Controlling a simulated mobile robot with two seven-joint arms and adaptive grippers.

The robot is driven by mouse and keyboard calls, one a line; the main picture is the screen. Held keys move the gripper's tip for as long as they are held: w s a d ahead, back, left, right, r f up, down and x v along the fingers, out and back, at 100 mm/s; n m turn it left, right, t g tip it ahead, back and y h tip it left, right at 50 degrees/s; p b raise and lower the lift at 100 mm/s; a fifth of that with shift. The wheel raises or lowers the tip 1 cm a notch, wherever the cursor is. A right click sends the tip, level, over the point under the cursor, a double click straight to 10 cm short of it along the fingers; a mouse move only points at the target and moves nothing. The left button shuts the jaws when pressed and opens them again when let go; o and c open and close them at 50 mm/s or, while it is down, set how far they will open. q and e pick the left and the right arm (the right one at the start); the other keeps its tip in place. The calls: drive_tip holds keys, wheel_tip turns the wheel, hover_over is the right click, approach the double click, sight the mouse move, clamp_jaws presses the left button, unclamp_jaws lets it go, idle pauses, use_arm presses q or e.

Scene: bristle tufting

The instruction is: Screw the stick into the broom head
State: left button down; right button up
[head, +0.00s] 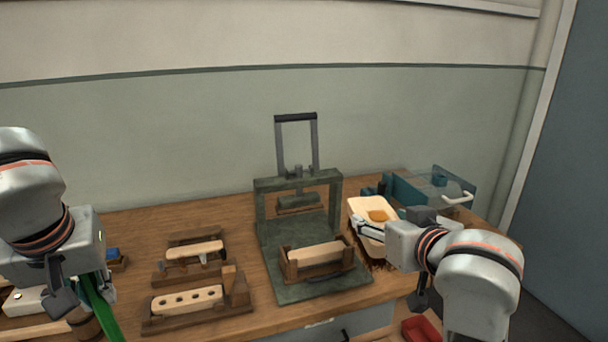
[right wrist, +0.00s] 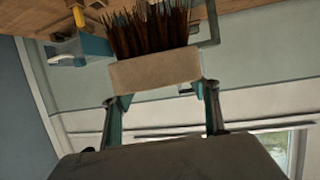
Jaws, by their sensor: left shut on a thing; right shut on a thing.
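My left gripper (head: 85,297) is at the far left in the head view, shut on the green stick (head: 103,312). The stick slants down to the right and runs out of the bottom of the frame. My right gripper (head: 372,232) is shut on the broom head (right wrist: 155,70), a pale wooden block with dark brown bristles (right wrist: 150,30). In the right wrist view, its fingers grip the block from both sides. In the head view the arm mostly hides the broom head; some bristles (head: 379,264) show below the gripper. Stick and broom head are far apart. The hole is not visible.
A dark green press (head: 268,225) stands mid-table, with a wooden block (head: 315,252) in a holder on its base. Two wooden fixtures with blocks (head: 195,250) (head: 187,300) lie left of it. A cream tray (head: 356,206), a teal clear-lidded box (head: 440,185) and a red bin (head: 421,329) are right.

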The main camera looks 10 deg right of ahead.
drive_tip(key=a+f+n+g+y, duration=0.1)
drive_tip(key=a+f+n+y, duration=0.3)
drive_tip(key=a, duration=0.5)
drive_tip(key=a+f+n+g+y, duration=0.2)
drive_tip(key=a+f+n+y, duration=0.2)
drive_tip(key=a, duration=0.5)
wheel_tip(320, 180, down, 3)
drive_tip(key=shift+r+y, duration=0.1)
drive_tip(key=shift+y, duration=0.4)
use_arm(q)
drive_tip(key=w+d+r, duration=0.8)
drive_tip(key=w+d, duration=0.2)
drive_tip(key=d, duration=0.2)
drive_tip(key=d+r, duration=0.2)
drive_tip(key=d, duration=0.6)
drive_tip(key=d+r, duration=0.3)
drive_tip(key=d, duration=0.6)
drive_tip(key=shift+w+r, duration=0.15)
drive_tip(key=shift+w, duration=0.3)
drive_tip(key=shift+f, duration=2)
